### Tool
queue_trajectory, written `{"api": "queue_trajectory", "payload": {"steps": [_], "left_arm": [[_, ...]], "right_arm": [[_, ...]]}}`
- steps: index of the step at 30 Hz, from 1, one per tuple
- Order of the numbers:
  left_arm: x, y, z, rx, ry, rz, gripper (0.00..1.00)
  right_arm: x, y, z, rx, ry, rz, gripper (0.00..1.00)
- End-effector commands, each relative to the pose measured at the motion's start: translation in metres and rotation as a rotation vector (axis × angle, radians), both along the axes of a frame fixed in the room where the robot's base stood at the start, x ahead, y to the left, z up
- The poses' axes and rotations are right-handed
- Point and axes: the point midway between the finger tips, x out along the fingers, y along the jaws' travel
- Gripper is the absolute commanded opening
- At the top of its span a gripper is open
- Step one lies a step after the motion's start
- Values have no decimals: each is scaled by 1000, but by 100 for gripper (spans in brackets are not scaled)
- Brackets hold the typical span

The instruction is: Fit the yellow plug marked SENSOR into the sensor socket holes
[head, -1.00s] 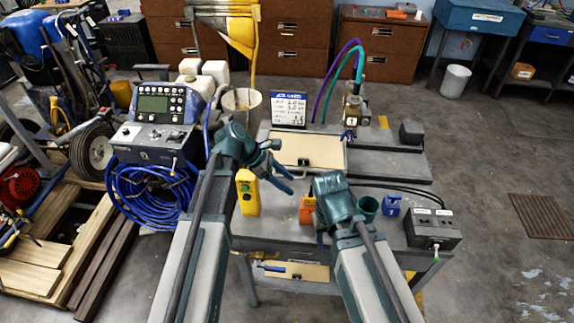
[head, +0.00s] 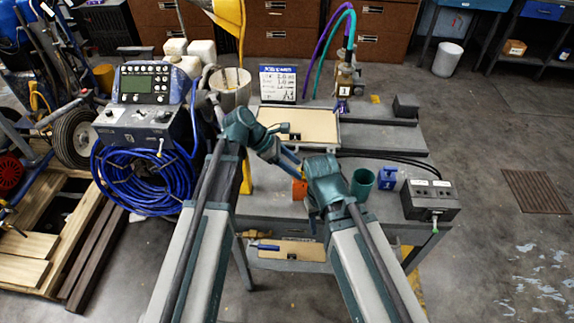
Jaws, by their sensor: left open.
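A small yellow piece (head: 375,99) lies at the back of the grey bench; it may be the yellow plug, but no SENSOR marking is readable. A black box (head: 430,203) with two pale labels sits at the bench's right front. Its labels are too small to read, and I cannot tell whether it holds the sensor socket holes. My left gripper (head: 288,145) is open over the middle of the bench, in front of the tan board, well left of both. My right arm bends up at the bench's front edge; its gripper is hidden.
A blue hose coil (head: 140,180) hangs at left.

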Motion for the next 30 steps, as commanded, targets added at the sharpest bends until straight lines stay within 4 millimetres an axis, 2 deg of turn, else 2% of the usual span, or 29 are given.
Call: {"api": "queue_trajectory", "payload": {"steps": [1, 9, 30], "left_arm": [[0, -4, -7, 0, -1, -2, 57], [2, -14, -17, 0, 0, 0, 57], [2, -15, -18, 0, 0, 0, 57]], "right_arm": [[0, 0, -7, 0, 0, 0, 50], [0, 0, -17, 0, 0, 0, 50], [0, 0, -18, 0, 0, 0, 50]]}}
